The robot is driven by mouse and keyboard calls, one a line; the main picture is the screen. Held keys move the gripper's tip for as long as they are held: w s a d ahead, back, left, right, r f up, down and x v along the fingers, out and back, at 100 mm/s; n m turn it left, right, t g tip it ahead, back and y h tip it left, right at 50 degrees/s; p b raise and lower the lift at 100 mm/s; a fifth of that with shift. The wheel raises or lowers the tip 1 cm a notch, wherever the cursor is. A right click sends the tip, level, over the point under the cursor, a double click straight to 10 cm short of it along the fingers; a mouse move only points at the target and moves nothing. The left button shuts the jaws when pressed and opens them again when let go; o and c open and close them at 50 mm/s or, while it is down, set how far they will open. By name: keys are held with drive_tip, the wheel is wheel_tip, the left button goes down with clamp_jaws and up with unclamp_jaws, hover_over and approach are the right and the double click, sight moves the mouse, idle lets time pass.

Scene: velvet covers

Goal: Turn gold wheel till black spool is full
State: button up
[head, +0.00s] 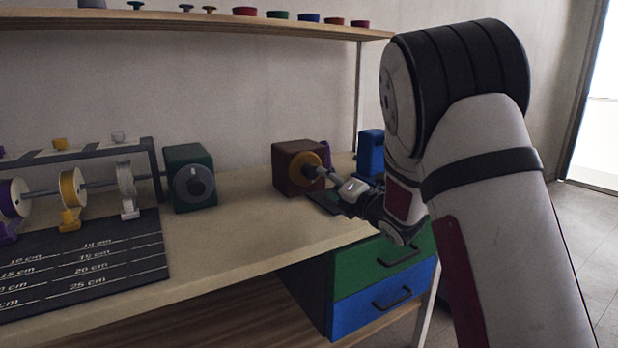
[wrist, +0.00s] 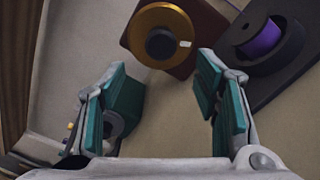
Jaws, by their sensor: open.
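The gold wheel (head: 307,167) is on the front of a brown box (head: 292,172) on the bench. In the wrist view the gold wheel (wrist: 152,16) has a black hub and a small white mark on its right side. The black spool (wrist: 287,52) shows at upper right in the wrist view, with purple thread around its core, on a dark base. In the head view my gripper hides the spool. My gripper (wrist: 160,75) is open and empty, its teal fingers apart, just short of the wheel.
A green box with a grey dial (head: 194,183) stands left of the brown box, and a blue box (head: 370,152) stands right. A rack of thread spools (head: 72,188) and a dark measuring mat (head: 85,262) lie left. A shelf (head: 180,20) hangs above.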

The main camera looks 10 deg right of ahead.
sight(313, 173)
drive_tip(key=b+x, duration=0.1)
drive_tip(key=x, duration=0.8)
drive_tip(key=shift+w, duration=0.2)
drive_tip(key=c, duration=1.1)
